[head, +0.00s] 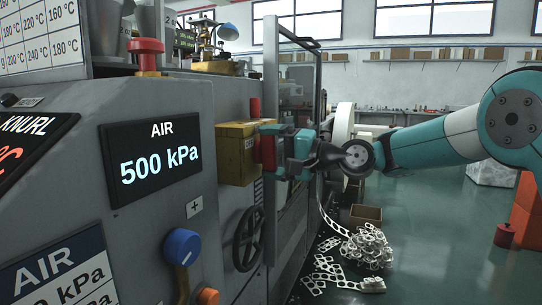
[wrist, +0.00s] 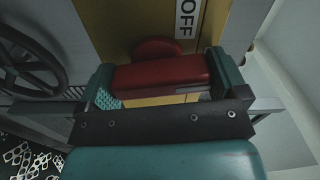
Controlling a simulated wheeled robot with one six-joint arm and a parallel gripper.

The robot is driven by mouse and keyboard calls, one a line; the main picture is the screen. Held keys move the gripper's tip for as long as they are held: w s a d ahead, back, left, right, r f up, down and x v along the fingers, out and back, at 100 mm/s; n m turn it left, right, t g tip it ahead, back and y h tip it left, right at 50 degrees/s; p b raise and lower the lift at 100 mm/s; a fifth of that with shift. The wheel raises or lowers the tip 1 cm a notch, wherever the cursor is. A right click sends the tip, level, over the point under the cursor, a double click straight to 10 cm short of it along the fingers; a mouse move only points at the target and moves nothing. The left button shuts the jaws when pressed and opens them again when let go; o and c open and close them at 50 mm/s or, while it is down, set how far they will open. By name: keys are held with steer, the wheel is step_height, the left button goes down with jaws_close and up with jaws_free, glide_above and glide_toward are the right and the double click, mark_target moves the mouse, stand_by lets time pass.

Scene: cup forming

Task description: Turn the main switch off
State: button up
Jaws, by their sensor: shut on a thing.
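The main switch is a red handle (wrist: 163,72) on a yellow box (head: 235,140) fixed to the grey machine's side. In the wrist view the handle lies across the picture, below a white OFF label (wrist: 187,18). My gripper (wrist: 160,85) has a teal finger at each end of the handle and is shut on it. In the head view the red handle (head: 266,150) shows beside the box, partly covered by my gripper (head: 285,152). The handle's exact turn is hard to tell there.
A black handwheel (head: 247,239) sits below the box; it also shows in the wrist view (wrist: 28,65). A glass guard frame (head: 295,85) stands close behind my gripper. Scrap strips (head: 365,247) lie on the floor below. Open floor lies to the right.

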steer(key=n+b, duration=0.2)
steer(key=n, duration=0.1)
steer(key=n+b, duration=0.1)
steer(key=shift+f, duration=0.25)
steer(key=n+b, duration=0.3)
steer(key=n, duration=0.2)
steer(key=shift+s+b, duration=0.1)
steer(key=shift+b, duration=0.25)
steer(key=n+b, duration=0.3)
steer(key=n, duration=0.1)
steer(key=shift+f, duration=0.1)
steer(key=shift+n+b, duration=1.15)
steer(key=shift+n, duration=0.45)
steer(key=o, duration=0.6)
